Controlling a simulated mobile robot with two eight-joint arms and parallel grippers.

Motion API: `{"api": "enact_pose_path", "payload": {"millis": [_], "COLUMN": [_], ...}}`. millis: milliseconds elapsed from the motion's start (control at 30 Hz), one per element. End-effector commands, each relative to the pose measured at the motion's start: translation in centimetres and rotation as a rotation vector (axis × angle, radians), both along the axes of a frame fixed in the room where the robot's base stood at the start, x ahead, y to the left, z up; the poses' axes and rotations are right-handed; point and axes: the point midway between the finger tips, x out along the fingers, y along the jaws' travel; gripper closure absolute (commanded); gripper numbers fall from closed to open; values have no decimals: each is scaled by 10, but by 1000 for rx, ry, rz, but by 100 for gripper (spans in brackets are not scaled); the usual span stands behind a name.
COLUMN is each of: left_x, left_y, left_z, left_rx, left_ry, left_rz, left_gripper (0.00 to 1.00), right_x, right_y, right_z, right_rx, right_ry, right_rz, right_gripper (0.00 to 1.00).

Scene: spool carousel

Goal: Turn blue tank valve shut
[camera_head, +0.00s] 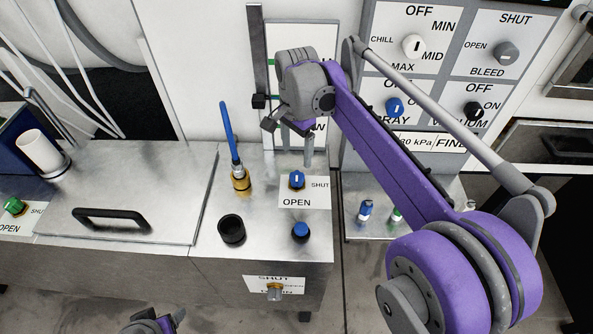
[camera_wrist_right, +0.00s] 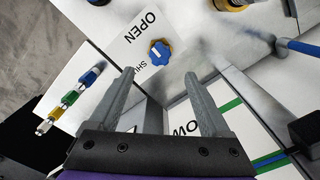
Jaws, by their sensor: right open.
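The blue tank valve (camera_head: 297,180) is a round blue knob with a white pointer mark on the steel counter. Its label plate (camera_head: 305,201) reads OPEN at lower left and SHUT at right. In the head view the pointer is roughly upright, towards neither word clearly. My right gripper (camera_head: 288,130) is above and behind the knob. In the right wrist view the blue knob (camera_wrist_right: 160,52) shows beyond the spread, empty fingers (camera_wrist_right: 160,75), apart from them. My left gripper (camera_head: 155,322) shows only partly at the bottom edge; its jaws cannot be made out.
A blue lever (camera_head: 228,132) on a brass fitting stands left of the knob. A black cup (camera_head: 231,229) and a blue-topped knob (camera_head: 301,230) are in front. A control panel (camera_head: 447,62) rises behind at right. A flat lid with a handle (camera_head: 108,217) lies left.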

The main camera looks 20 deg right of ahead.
Motion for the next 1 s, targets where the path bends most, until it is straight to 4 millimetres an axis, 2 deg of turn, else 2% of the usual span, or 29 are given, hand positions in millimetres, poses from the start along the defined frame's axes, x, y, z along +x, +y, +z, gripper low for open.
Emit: {"api": "enact_pose_path", "payload": {"millis": [200, 400, 600, 867, 1000], "left_x": [-1, -1, -2, -2, -2], "left_y": [0, 0, 0, 0, 0], "left_z": [-5, -8, -8, -8, -8], "left_rx": [0, 0, 0, 0, 0], "left_ry": [2, 3, 3, 3, 3], "left_rz": [0, 0, 0, 0, 0], "left_gripper": [30, 30, 30, 30, 30], "right_x": [0, 0, 0, 0, 0], "right_y": [0, 0, 0, 0, 0], "right_z": [-45, -75, -88, -89, -89], "right_rx": [0, -1, -1, -1, -1], "right_ry": [0, -1, -1, -1, -1], "right_rz": [2, 3, 3, 3, 3], "right_gripper": [19, 19, 19, 19, 42]}}
